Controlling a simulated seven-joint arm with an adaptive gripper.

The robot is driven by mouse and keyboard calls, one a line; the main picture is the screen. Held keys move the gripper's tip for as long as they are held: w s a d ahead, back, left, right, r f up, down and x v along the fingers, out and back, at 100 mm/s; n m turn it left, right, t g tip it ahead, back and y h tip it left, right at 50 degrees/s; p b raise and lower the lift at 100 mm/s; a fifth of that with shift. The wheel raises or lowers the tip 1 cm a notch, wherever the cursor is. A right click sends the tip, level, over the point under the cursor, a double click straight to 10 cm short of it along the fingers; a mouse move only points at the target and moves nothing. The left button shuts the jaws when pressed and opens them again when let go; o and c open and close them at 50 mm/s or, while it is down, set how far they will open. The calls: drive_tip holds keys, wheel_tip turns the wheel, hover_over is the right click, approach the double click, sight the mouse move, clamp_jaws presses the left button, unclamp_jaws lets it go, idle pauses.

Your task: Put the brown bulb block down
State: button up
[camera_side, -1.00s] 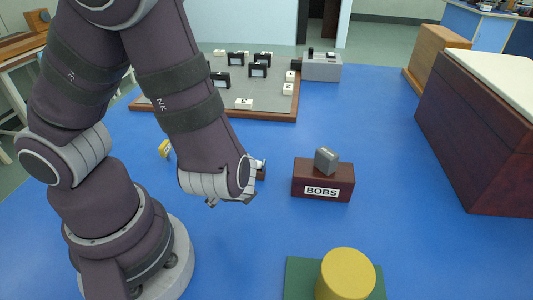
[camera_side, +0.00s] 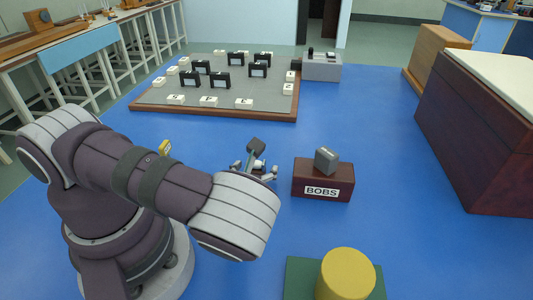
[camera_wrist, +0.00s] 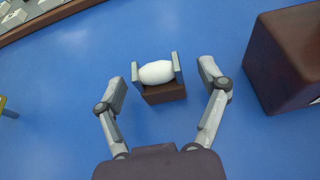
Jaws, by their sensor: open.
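The brown bulb block (camera_wrist: 165,93) shows in the wrist view as a brown base with a white bulb between two grey end plates. It appears to stand upright on the blue table. My gripper (camera_wrist: 161,82) is open, with one finger on either side of the block and a gap visible on both sides. In the side view, my gripper (camera_side: 256,166) is left of the BOBS box, and the bulb block is mostly hidden behind its fingers and my wrist. I cannot tell exactly how high the fingers are.
The brown BOBS box (camera_side: 310,185) with a grey weight (camera_side: 326,160) on top is close on the right. A yellow cylinder (camera_side: 346,274) is at the front. A grey board (camera_side: 160,96) with several small blocks lies behind. A dark wooden box (camera_side: 475,140) is far right.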

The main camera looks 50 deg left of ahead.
drive_tip(key=shift+w+a+f, duration=0.15)
drive_tip(key=shift+w+a, duration=0.1)
drive_tip(key=c, duration=1.3)
wheel_tip(320, 180, up, 9)
drive_tip(key=shift+r, duration=0.15)
drive_tip(key=shift+a+r, duration=0.15)
drive_tip(key=shift+o, duration=0.2)
drive_tip(key=shift+n+g+y, duration=0.6)
drive_tip(key=shift+n+g, duration=0.1)
drive_tip(key=shift+n, duration=0.1)
drive_tip(key=a+f, duration=0.1)
drive_tip(key=a, duration=0.3)
drive_tip(key=a+f, duration=0.1)
drive_tip(key=a, duration=0.3)
drive_tip(key=w+a+f, duration=0.1)
drive_tip(key=a, duration=0.2)
drive_tip(key=shift+a, duration=0.4)
drive_tip(key=r+m, duration=0.1)
drive_tip(key=r, duration=0.1)
hover_over(204, 129)
drive_tip(key=shift+t+h, duration=0.4)
wheel_tip(204, 129, down, 8)
drive_tip(key=shift+f, duration=0.15)
